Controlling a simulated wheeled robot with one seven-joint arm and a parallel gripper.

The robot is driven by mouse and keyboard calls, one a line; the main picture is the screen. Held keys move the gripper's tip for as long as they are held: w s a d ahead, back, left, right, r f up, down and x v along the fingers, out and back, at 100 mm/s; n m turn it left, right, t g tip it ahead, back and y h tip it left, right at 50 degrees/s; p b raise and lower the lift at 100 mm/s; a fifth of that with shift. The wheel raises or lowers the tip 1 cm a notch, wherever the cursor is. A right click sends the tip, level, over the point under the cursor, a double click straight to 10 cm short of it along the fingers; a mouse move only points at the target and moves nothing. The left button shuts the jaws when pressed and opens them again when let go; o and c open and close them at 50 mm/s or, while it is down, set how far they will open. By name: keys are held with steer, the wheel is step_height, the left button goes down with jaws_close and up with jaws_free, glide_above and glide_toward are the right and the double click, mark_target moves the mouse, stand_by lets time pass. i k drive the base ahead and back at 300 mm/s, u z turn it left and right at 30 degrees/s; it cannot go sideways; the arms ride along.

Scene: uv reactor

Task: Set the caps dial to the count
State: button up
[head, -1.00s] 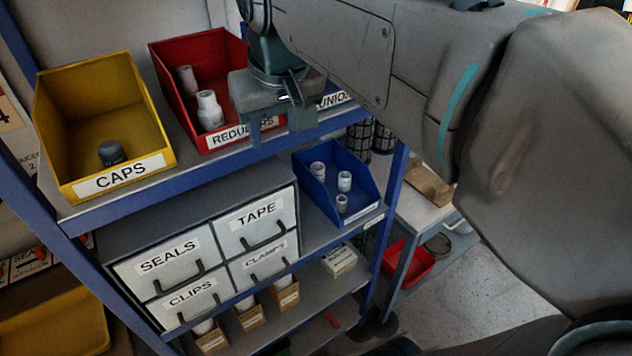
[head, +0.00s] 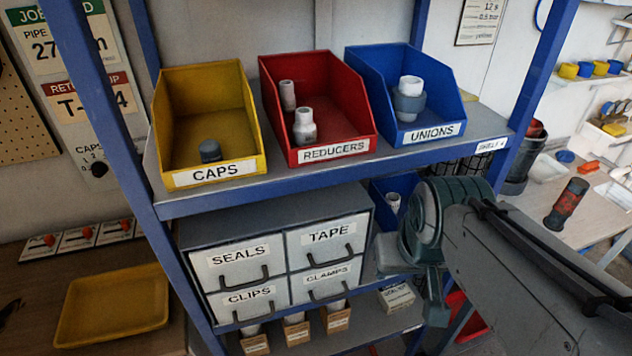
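The caps dial (head: 98,169) is a small dark knob on the wall panel at the left, under the word CAPS and small numerals. The shelf post partly covers its panel, and its setting is too small to read. The yellow CAPS bin (head: 168,98) stands on the upper shelf, with one dark grey cap (head: 210,151) visible inside. My gripper (head: 437,312) hangs at the lower right in front of the shelf, well apart from the dial and bin. Its fingers are not clear enough to tell open from shut.
A red REDUCERS bin (head: 334,106) and a blue UNIONS bin (head: 437,88) stand beside the yellow bin. Labelled drawers (head: 235,255) sit below. A blue post (head: 97,105) rises beside the dial. A yellow tray (head: 112,308) lies at the lower left.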

mark_target(99, 169)
steer(key=u, duration=1.45)
